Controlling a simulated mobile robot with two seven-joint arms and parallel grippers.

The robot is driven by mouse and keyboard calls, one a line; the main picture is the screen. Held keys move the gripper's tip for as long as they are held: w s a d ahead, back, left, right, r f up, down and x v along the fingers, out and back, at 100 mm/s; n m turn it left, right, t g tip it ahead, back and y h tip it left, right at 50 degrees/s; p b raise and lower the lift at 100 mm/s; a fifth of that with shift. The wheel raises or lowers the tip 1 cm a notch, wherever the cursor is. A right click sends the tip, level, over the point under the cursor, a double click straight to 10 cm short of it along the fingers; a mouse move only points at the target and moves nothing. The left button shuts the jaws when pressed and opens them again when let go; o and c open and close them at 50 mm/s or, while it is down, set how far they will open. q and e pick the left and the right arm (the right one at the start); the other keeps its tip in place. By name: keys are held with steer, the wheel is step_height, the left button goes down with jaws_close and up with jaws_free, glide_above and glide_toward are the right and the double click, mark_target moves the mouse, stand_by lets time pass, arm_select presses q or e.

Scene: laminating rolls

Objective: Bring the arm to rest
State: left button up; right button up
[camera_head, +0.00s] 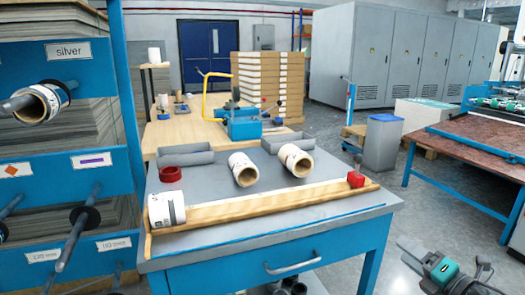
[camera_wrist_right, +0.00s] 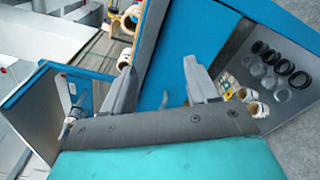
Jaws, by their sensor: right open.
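My right gripper (camera_head: 442,264) is low at the bottom right of the head view, in front of and to the right of the blue table (camera_head: 330,252), over the floor. In the right wrist view its two grey fingers (camera_wrist_right: 160,72) are spread apart, with nothing between them. My left gripper is in neither view. On the table, one white roll (camera_head: 167,209) lies at the left end of a wooden rail (camera_head: 265,203). Two more rolls, one in the middle (camera_head: 242,168) and one to its right (camera_head: 297,160), lie behind the rail.
A red ring (camera_head: 170,174) and grey trays (camera_head: 186,157) sit at the table's back. A blue rack (camera_head: 100,75) with a roll on a peg (camera_head: 42,103) stands left. A brown-topped table (camera_head: 475,147) stands right. Black rings (camera_wrist_right: 280,62) lie on the lower shelf.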

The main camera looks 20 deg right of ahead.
steer(key=s+a+f+m+g, duration=0.2)
steer(key=s+a+f+m, duration=0.25)
steer(key=a+m, duration=0.4)
steer(key=s+a+f+m+g+y, duration=0.1)
steer(key=s+a+f+m+g, duration=0.3)
steer(key=a, duration=0.8)
steer(key=s+a+f+m, duration=0.2)
steer(key=a+f+m, duration=0.5)
steer(key=a, duration=0.4)
arm_select(q)
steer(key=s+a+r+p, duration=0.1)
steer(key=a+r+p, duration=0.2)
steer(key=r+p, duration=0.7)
steer(key=p, duration=0.4)
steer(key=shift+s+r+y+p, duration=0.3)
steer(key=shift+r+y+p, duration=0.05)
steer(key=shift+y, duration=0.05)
arm_select(e)
step_height(320, 180, up, 12)
steer(key=s+m, duration=0.2)
steer(key=shift+s+d+f+m+g+h, duration=0.25)
steer(key=shift+d+m+g+h, duration=0.05)
steer(key=shift+d+m+g, duration=0.1)
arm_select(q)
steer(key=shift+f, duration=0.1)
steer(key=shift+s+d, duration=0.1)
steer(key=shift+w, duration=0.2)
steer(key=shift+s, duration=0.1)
